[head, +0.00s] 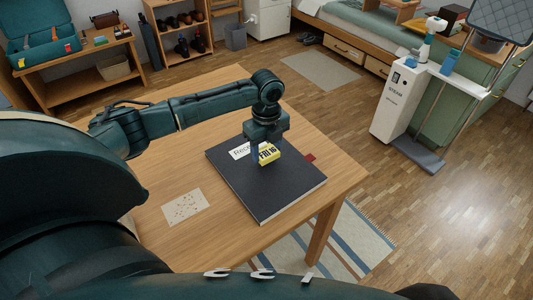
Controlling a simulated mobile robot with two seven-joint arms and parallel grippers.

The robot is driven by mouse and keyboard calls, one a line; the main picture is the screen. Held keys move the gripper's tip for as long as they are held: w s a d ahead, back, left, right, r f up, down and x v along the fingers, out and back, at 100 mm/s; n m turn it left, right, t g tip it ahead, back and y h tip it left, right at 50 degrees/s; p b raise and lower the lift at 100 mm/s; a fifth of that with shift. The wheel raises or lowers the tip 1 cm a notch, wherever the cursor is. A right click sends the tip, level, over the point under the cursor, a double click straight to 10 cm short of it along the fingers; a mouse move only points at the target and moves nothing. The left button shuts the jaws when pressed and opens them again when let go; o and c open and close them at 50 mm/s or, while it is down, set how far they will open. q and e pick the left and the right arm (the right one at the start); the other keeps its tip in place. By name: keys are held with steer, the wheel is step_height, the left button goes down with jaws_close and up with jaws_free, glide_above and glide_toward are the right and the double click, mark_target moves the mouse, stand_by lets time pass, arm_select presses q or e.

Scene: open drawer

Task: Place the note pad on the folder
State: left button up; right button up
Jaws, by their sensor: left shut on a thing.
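The folder (268,194) is a large dark, flat folder with a white label (240,151), lying on the wooden table. The note pad (268,154) is a small yellow block marked "FRI 16". My left gripper (264,145) points down over the far part of the folder and is shut on the note pad. The note pad shows above the folder's surface; I cannot tell whether it touches it. The gripper's fingers are partly hidden behind the note pad. My right gripper is not in view.
A pale speckled card (185,208) lies on the table (222,249) left of the folder. A small red piece (310,157) sticks out at the folder's right edge. The near table surface is clear. A white cart (393,104) stands on the floor to the right.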

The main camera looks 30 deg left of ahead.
mark_target(266, 151)
arm_select(q)
steer(key=shift+f, duration=1.1)
steer(key=o, duration=0.9)
steer(key=shift+f, duration=0.1)
steer(key=shift+o, duration=0.2)
step_height(266, 151, up, 12)
steer(key=shift+p, duration=0.35)
